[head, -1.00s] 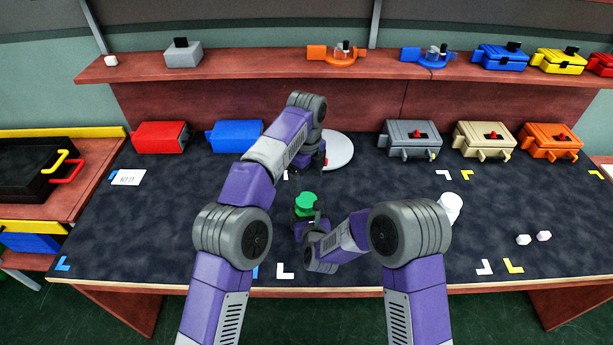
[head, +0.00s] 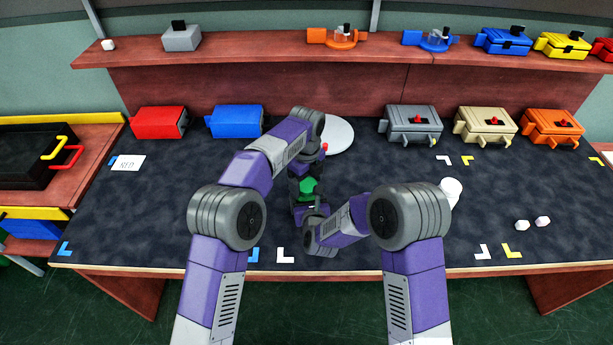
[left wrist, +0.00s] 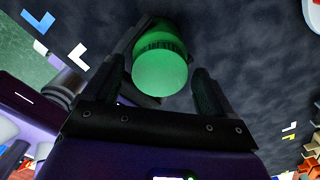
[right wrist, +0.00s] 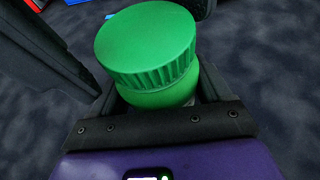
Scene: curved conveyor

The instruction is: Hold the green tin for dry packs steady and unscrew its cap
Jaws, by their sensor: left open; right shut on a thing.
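The green tin (head: 308,187) stands upright on the dark table between my two arms; my grippers partly hide it in the head view. Its ribbed green cap (right wrist: 147,40) is on top, and the cap also shows from above in the left wrist view (left wrist: 160,68). My right gripper (right wrist: 155,100) is shut on the tin's body below the cap. My left gripper (left wrist: 166,85) is open above the tin, with one finger on each side of the cap in view. I cannot tell whether its fingers touch the cap.
A white round plate (head: 337,135) lies behind my left gripper. A card (head: 128,163) lies at left. Coloured boxes line the table's back, and the front left of the table is clear.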

